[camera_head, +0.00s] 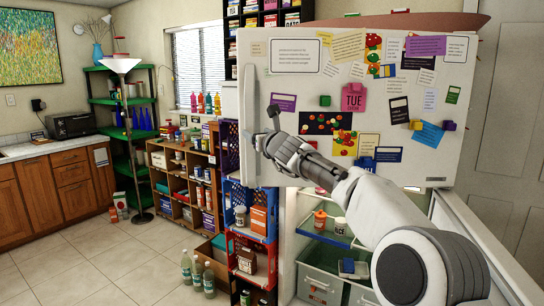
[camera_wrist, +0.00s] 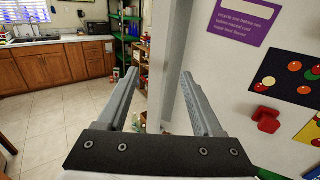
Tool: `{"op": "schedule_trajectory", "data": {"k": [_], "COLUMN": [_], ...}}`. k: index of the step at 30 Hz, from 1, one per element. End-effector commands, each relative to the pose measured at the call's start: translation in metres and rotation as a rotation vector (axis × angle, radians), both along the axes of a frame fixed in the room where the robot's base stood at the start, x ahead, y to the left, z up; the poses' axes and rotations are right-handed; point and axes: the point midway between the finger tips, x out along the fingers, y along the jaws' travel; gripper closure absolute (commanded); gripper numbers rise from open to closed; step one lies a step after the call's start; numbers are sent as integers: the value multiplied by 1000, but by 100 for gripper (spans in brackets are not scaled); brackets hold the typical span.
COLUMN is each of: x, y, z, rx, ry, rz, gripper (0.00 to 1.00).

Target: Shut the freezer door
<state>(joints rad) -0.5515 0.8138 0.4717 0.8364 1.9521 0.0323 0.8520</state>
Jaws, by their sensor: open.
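The freezer door (camera_head: 300,80) is a broad white panel covered with notes and magnets, and it also shows at the right of the wrist view (camera_wrist: 240,70). It looks swung out in front of the open shelves below it; the gap behind it is hidden. Its long vertical handle (camera_head: 249,125) runs along its left edge. My gripper (camera_head: 264,127) is open in front of the door, close to the handle. In the wrist view my gripper (camera_wrist: 159,74) has its fingers apart, with a pale vertical strip beyond them. I cannot tell whether it touches the door.
Open shelves (camera_head: 335,237) with jars and bins show below the door. Crates (camera_head: 250,235) stand left of them, beside a wooden shelf unit (camera_head: 180,185). Bottles (camera_head: 197,272) stand on the floor. The tiled floor (camera_head: 80,260) at the left is clear.

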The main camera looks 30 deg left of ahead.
Motion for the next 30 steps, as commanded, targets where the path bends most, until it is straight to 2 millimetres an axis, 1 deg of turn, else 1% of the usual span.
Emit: {"op": "schedule_trajectory", "data": {"k": [1, 4, 18, 24, 30], "x": [-4, -10, -47, -57, -60], "y": [-5, -14, -65, -78, -82], "z": [-5, -6, -3, -2, -1], "rx": [0, 0, -1, -1, -1], "ry": [-3, -2, -3, -2, 0], "rz": [0, -2, -3, -4, -3], "gripper": [32, 32, 32, 32, 32]}}
